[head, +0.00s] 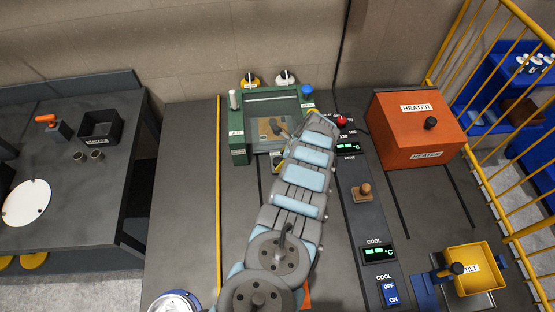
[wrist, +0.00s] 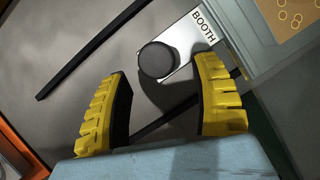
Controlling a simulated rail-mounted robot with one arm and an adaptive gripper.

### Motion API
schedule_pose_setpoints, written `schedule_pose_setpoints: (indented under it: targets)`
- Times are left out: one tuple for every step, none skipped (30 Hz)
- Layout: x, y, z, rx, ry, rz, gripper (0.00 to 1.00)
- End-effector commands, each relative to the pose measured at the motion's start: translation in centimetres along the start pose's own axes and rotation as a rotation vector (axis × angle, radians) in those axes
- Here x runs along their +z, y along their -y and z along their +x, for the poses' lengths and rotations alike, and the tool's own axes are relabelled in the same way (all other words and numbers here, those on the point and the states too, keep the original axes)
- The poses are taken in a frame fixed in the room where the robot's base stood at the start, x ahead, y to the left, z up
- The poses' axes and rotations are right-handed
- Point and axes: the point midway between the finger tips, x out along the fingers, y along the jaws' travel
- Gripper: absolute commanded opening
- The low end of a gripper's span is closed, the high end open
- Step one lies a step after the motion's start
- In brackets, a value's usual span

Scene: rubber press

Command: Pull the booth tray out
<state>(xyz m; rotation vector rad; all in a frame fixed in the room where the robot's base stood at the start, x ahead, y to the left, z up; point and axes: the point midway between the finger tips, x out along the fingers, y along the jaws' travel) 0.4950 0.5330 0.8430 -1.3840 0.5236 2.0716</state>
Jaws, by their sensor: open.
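The booth (head: 238,140) is a green frame with a glass front at the back middle of the bench in the head view. A tan sheet (head: 266,131) shows behind its glass. In the wrist view, a pale plate marked BOOTH (wrist: 190,42) carries a round black knob (wrist: 157,60), which looks like the tray's handle. My gripper (wrist: 163,85) is open, with its two yellow fingers on either side of the knob. I see gaps between the knob and both fingers. In the head view my arm hides most of the gripper and the knob.
An orange heater box (head: 415,128) stands to the right of the booth. A control strip with a red button (head: 341,121) and displays runs between them. A yellow tilt tray (head: 475,270) is at the front right. The grey bench left of my arm is clear up to a yellow line.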

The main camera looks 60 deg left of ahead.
Motion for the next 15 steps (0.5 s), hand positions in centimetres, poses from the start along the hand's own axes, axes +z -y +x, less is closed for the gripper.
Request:
schedule_pose_setpoints:
  targets:
    - [0.8, 0.0, 0.3, 0.001, 0.0, -0.001, 0.64]
    - [1.1, -0.1, 0.5, 0.001, 0.0, -0.001, 0.64]
    - [1.6, -0.1, 0.7, 0.001, 0.0, -0.002, 0.64]
    - [1.6, -0.1, 1.1, 0.001, 0.0, -0.001, 0.64]
    - [1.4, -0.1, 1.4, 0.001, 0.0, 0.0, 0.64]
    - [1.4, -0.1, 1.6, 0.001, 0.0, 0.0, 0.64]
    - [1.4, -0.1, 1.7, 0.001, 0.0, 0.0, 0.64]
    - [1.4, -0.1, 1.8, 0.001, 0.0, 0.0, 0.64]
    - [1.4, -0.1, 1.9, 0.001, 0.0, 0.0, 0.64]
    - [1.4, -0.1, 1.9, 0.0, 0.0, 0.0, 0.64]
    - [1.4, -0.1, 1.9, 0.0, 0.0, 0.0, 0.64]
    - [1.4, -0.1, 1.9, -0.001, 0.0, 0.0, 0.64]
    - [1.4, 0.0, 1.9, -0.001, 0.0, 0.0, 0.64]
    - [1.4, 0.0, 1.9, -0.001, 0.0, 0.0, 0.64]
    - [1.4, 0.0, 1.9, -0.001, 0.0, 0.0, 0.64]
